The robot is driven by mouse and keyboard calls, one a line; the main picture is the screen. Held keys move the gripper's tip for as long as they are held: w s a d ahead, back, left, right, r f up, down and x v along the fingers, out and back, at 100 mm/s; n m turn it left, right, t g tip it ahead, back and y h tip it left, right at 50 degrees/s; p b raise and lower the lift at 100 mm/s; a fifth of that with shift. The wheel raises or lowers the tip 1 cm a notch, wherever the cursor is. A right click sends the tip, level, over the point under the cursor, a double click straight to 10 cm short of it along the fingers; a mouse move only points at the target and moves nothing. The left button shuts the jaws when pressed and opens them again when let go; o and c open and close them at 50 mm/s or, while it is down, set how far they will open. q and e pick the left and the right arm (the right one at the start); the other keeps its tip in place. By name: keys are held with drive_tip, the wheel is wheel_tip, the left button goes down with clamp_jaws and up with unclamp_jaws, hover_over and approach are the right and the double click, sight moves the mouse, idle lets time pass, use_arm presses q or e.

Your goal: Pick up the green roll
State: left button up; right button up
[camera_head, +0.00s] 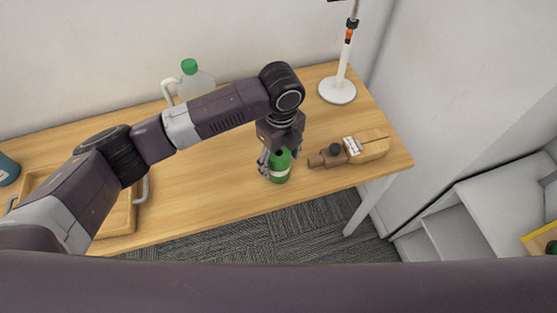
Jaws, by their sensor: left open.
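The green roll (281,170), a green cylinder with a pale band, stands near the front edge of the wooden table (215,205). My left gripper (280,164) reaches down over it from above. Its jaws are open, with fingers on the left and right sides of the roll. The gripper hides part of the roll's top, and I cannot tell whether the fingers touch it. My right gripper is not in view.
A tan bottle-shaped object (372,148) lies close to the roll's right. A white stand (338,90) is at the back right. A clear jug (197,84) with a green cap stands behind my arm. A wooden tray (120,217) and blue object (7,170) are at left.

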use_arm(q)
drive_tip(key=f, duration=0.3)
drive_tip(key=shift+w+a+p, duration=0.1)
drive_tip(key=shift+a+p, duration=0.1)
drive_tip(key=shift+p, duration=0.15)
drive_tip(key=shift+f, duration=0.6)
drive_tip(key=c, duration=1.2)
drive_tip(key=shift+c, duration=0.8)
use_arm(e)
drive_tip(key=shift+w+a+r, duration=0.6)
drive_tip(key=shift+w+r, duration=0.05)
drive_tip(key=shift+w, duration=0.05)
use_arm(q)
drive_tip(key=shift+w+r, duration=0.1)
